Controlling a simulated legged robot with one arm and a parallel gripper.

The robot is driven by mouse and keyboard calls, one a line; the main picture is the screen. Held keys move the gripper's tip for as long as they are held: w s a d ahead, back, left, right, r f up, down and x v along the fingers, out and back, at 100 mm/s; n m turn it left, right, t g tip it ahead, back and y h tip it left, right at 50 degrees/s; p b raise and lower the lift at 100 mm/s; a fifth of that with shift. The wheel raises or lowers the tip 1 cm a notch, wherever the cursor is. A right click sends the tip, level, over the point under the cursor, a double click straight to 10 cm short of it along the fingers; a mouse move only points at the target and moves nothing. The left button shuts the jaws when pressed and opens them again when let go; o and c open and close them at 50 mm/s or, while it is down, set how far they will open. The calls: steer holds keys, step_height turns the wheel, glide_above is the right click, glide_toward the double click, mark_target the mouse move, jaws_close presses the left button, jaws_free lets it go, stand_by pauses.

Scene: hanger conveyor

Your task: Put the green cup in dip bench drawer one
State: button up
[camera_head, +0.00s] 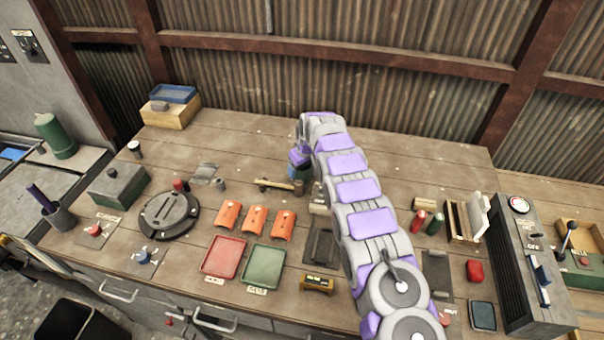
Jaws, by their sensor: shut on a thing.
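My gripper (298,162) is over the middle of the bench, at the far end of my purple and grey arm. It is shut on a small dark blue-green thing (297,173), which looks like the green cup. The gripper and arm hide much of it, and its lower edge is close to the bench top or on it. The bench (250,135) has drawers along its front edge with metal handles (215,321). Another handle (119,291) is further left. The drawers look shut. I cannot read which is drawer one.
Orange pieces (255,219), a red tray (223,256) and a green tray (264,266) lie at the front middle. A round dark plate (169,216) is left. A black unit (527,265) stands right. A black bin (75,325) is at the lower left.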

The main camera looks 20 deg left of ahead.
steer(key=shift+d, duration=0.55)
steer(key=shift+c, duration=1.1)
steer(key=shift+d+r, duration=0.1)
steer(key=shift+d, duration=0.2)
steer(key=shift+a+r, duration=0.25)
steer(key=shift+r, duration=0.3)
step_height(320, 180, up, 8)
steer(key=p, duration=0.2)
steer(key=s+d+r+m+h, duration=0.1)
steer(key=d+r+m, duration=0.15)
steer(key=d, duration=0.75)
steer(key=s+d+r+m+h, duration=0.1)
steer(key=s+d+m, duration=0.15)
steer(key=d, duration=0.85)
steer(key=s+d+m, duration=0.4)
steer(key=s+d, duration=1)
steer(key=s, duration=0.1)
steer(key=shift+s+f+m+t, duration=0.3)
steer(key=shift+s+f+t, duration=0.05)
steer(key=shift+f+t, duration=0.1)
